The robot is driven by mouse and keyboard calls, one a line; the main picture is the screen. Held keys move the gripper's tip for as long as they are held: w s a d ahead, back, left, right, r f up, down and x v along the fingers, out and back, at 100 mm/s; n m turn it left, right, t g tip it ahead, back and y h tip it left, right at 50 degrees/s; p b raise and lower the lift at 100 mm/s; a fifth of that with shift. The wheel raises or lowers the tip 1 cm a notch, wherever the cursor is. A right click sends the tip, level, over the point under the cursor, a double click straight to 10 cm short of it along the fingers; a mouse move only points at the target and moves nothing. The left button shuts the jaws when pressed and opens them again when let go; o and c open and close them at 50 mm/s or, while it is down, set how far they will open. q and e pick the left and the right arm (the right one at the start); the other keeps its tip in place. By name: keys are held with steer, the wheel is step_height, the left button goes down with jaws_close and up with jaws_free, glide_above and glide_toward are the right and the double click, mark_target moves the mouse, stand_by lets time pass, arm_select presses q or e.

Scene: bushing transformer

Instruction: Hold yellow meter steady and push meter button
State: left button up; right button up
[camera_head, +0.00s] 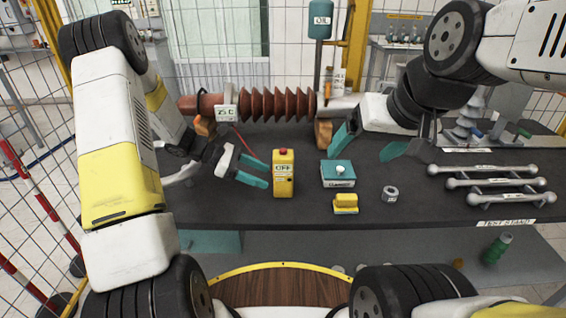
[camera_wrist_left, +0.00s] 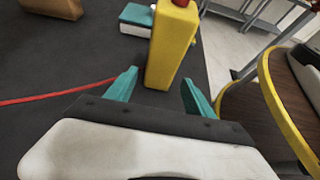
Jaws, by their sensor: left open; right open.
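The yellow meter (camera_head: 284,180) stands upright on the dark table, with a red button (camera_head: 283,151) on top and a display reading OFF. My left gripper (camera_head: 260,173) is open just left of the meter, its teal fingers pointing at it. In the left wrist view the meter (camera_wrist_left: 171,48) stands just beyond and between the open fingertips (camera_wrist_left: 160,82), with no clear contact. My right gripper (camera_head: 360,153) is open and empty above the table, behind and right of the meter, apart from it.
A teal box (camera_head: 338,174), a small yellow block (camera_head: 345,204) and a metal nut (camera_head: 391,194) lie right of the meter. Several grey bars (camera_head: 497,183) lie further right. The ribbed brown bushing (camera_head: 275,105) is behind. A red cable (camera_wrist_left: 55,96) runs across the table.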

mark_target(280, 183)
arm_select(q)
steer(key=shift+x, duration=3.55)
steer(key=c, duration=0.8)
arm_select(e)
steer(key=shift+c, duration=0.3)
jaws_close()
steer(key=shift+w, duration=0.1)
